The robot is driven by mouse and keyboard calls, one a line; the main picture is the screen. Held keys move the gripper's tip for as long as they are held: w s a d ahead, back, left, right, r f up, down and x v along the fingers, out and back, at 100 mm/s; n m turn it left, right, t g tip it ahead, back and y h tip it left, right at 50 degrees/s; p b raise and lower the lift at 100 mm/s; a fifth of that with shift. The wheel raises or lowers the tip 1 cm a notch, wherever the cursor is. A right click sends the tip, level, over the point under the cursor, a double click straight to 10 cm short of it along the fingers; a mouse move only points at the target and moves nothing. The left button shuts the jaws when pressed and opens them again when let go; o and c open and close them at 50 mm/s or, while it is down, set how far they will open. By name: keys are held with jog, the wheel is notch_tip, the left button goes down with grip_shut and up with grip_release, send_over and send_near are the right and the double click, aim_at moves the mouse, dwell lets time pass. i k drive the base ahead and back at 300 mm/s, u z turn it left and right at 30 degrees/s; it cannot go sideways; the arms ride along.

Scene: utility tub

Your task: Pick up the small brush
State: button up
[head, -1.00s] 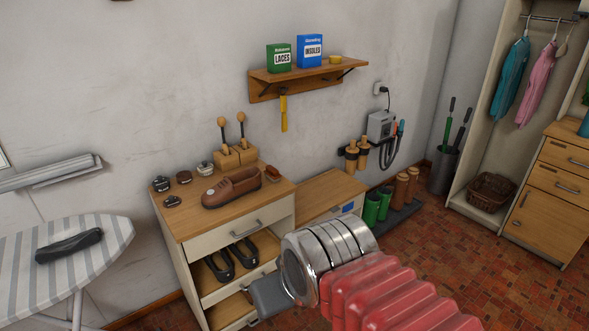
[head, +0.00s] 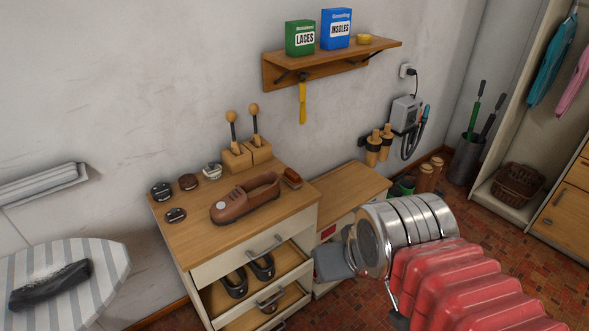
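A small reddish-brown block (head: 292,178), which looks like the small brush, lies at the back right corner of the wooden top of the shoe cabinet (head: 190,238). A brown shoe (head: 247,198) lies just left of it. Two round-headed tools (head: 232,130) stand in wooden blocks behind the shoe. My gripper (head: 331,263) shows only as a grey piece at the end of my silver and red arm, in front of the cabinet's right side. It is apart from the brush, lower and to the right. Its fingertips cannot be made out clearly.
Several small round tins (head: 188,182) sit at the cabinet top's left. Open drawers (head: 250,276) with black shoes stick out at the front. A lower wooden unit (head: 350,188) stands to the right. A shelf (head: 330,62) hangs above, and an ironing board (head: 75,262) stands at left.

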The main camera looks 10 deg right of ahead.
aim_at(292, 178)
jog(key=u, duration=0.45)
jog(key=i, duration=0.85)
jog(key=u, duration=0.6)
